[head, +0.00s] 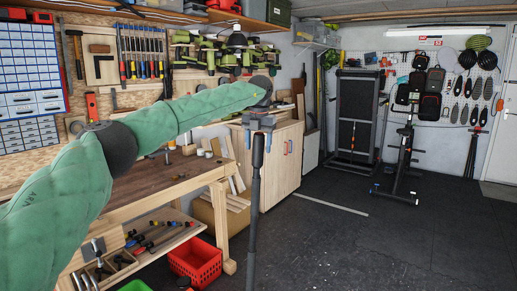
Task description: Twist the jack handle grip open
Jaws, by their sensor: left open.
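The jack handle (254,200) is a dark, nearly upright rod that runs down to the bottom edge of the head view. Its black grip (258,152) is at the top, and a thicker grey sleeve shows lower down. The jack itself is not in view. My left gripper (260,129) points down at the top end of the grip, at the end of my green-sleeved arm. It is open, with its fingers at or just above the grip's top; I cannot tell whether they touch it. My right gripper is not in view.
A wooden workbench (165,185) stands at the left, with a red basket (195,258) below it. A wooden cabinet (277,165) stands behind the handle. An exercise bike (398,175) is farther back. The dark floor (400,245) at the right is clear.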

